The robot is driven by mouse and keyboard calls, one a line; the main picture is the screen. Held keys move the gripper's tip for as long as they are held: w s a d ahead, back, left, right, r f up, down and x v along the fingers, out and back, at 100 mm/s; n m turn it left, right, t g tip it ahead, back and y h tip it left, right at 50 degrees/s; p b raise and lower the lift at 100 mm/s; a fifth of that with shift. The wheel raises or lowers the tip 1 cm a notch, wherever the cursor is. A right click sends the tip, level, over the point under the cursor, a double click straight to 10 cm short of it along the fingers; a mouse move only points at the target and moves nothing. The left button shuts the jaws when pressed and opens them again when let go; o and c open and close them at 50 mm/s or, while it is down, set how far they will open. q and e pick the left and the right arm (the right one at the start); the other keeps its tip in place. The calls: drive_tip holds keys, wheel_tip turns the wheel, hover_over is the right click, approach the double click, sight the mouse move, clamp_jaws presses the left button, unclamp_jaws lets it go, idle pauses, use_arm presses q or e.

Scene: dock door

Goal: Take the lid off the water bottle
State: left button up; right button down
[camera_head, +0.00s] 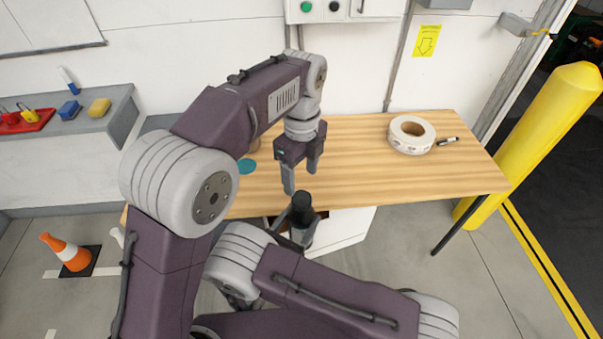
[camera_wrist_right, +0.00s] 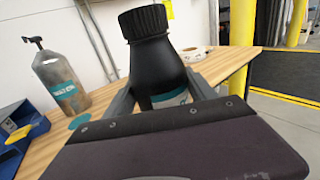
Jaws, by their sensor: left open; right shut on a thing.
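The black water bottle (camera_wrist_right: 152,62) stands between the fingers of my right gripper (camera_wrist_right: 155,98), which is shut on its body. Its ribbed black lid (camera_wrist_right: 145,21) sits on top, and part of a teal and white label shows lower down. In the head view the dark lid (camera_head: 302,201) points up from my right gripper (camera_head: 300,226), in front of the table's near edge. My left gripper (camera_head: 301,181) is open and empty, pointing down, just above the lid in the picture. I cannot tell the exact gap between them.
The wooden table (camera_head: 365,180) holds a white tape roll (camera_head: 411,135), a marker (camera_head: 448,141) and a teal disc (camera_head: 246,166).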

sight(301, 198)
use_arm(q)
drive_tip(key=shift+s+f, duration=0.15)
drive_tip(key=shift+f, duration=3.8)
clamp_jaws()
drive_tip(key=n, duration=2.5)
drive_tip(key=shift+r+n, duration=0.1)
drive_tip(key=shift+n, duration=0.2)
drive_tip(key=n, duration=0.5)
drive_tip(key=shift+n, duration=0.4)
drive_tip(key=n, duration=0.4)
drive_tip(key=shift+n, duration=0.3)
